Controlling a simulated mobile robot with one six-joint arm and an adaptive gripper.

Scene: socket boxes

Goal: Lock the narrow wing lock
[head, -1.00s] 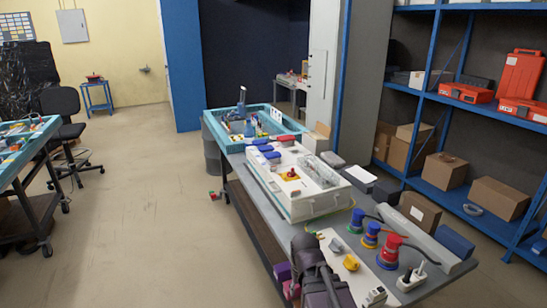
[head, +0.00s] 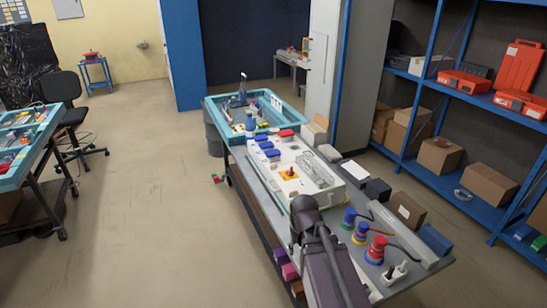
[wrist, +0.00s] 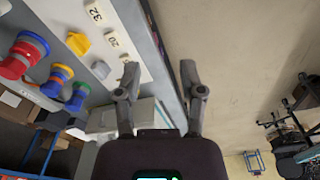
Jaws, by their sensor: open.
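I cannot tell which of these is the narrow wing lock. My gripper (wrist: 162,78) is open and empty, its two fingers apart over the panel's edge and the floor beyond. It appears to touch nothing.
Red, blue and green industrial plugs (head: 376,250) with cables stand right of my arm. A blue tray (head: 212,107) is farther back. Open floor lies left.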

